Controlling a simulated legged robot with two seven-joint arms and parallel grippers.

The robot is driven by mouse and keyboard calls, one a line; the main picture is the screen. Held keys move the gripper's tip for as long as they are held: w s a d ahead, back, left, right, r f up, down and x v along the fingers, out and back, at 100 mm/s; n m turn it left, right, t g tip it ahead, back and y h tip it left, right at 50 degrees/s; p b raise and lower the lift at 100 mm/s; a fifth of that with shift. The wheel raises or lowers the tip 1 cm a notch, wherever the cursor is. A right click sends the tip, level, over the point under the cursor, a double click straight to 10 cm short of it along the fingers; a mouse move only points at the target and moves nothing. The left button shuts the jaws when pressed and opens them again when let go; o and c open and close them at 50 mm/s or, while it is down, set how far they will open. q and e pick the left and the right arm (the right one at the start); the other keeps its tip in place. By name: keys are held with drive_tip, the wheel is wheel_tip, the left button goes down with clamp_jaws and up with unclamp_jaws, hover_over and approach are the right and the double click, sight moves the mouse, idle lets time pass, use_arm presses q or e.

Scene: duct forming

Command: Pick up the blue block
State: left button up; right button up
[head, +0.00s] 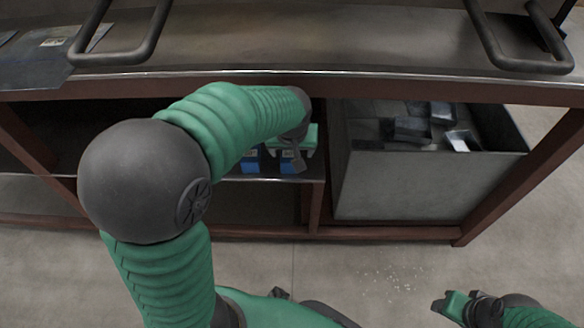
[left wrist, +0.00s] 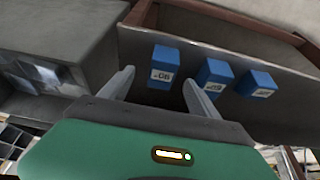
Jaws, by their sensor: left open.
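Several labelled blue blocks stand on a shelf under the bench. In the left wrist view, one blue block (left wrist: 161,68) stands ahead of the gap between the fingers of my left gripper (left wrist: 158,80). A second blue block (left wrist: 214,74) is just right of the right finger, and a third (left wrist: 257,84) is farther right. The left gripper is open and holds nothing. In the head view, my left gripper (head: 297,158) reaches under the bench top, partly covering one blue block (head: 288,163); another (head: 250,160) is left of it. My right gripper (head: 458,303) is low at the right, away from the blocks.
The bench top (head: 300,45) overhangs the shelf (head: 245,177). Dark bent handles (head: 150,45) lie on top.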

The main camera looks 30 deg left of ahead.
use_arm(q)
drive_tip(key=b+x, duration=0.1)
drive_tip(key=x, duration=0.1)
drive_tip(key=b+x, duration=0.2)
drive_tip(key=a+b+x, duration=0.1)
drive_tip(key=b+x, duration=0.1)
drive_tip(key=x, duration=0.1)
drive_tip(key=shift+w+f+b, duration=0.15)
drive_tip(key=shift+f+b, duration=0.2)
drive_tip(key=shift+r, duration=0.25)
drive_tip(key=c, duration=0.4)
clamp_jaws()
